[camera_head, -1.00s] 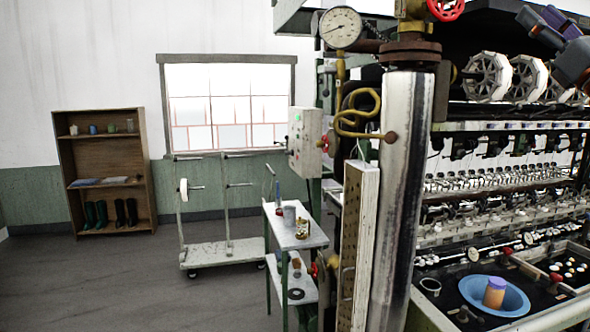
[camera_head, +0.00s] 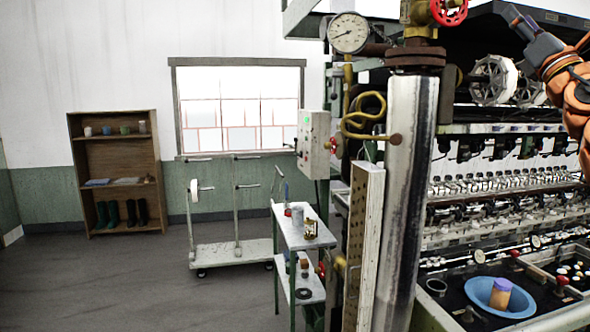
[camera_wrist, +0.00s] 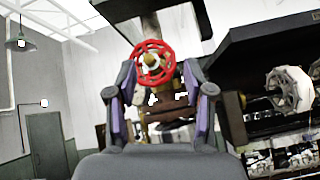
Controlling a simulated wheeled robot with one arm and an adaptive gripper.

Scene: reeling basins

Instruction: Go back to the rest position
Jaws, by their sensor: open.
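My gripper (camera_wrist: 158,115) is open and empty in the wrist view, its two fingers apart at left and right. Between and beyond them show a red valve wheel (camera_wrist: 154,64) and dark pipework. In the head view my gripper (camera_head: 516,20) is raised at the top right, in front of the machine's upper part. Its fingers are small and partly cut off there, and my orange arm runs off the right edge.
A vertical pipe (camera_head: 405,200) with a gauge (camera_head: 348,33) stands centre right. The reeling machine holds a blue basin (camera_head: 498,297) with an orange and purple object (camera_head: 501,293). A side table (camera_head: 300,235), cart (camera_head: 232,253) and shelf (camera_head: 118,170) stand left. Left floor is clear.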

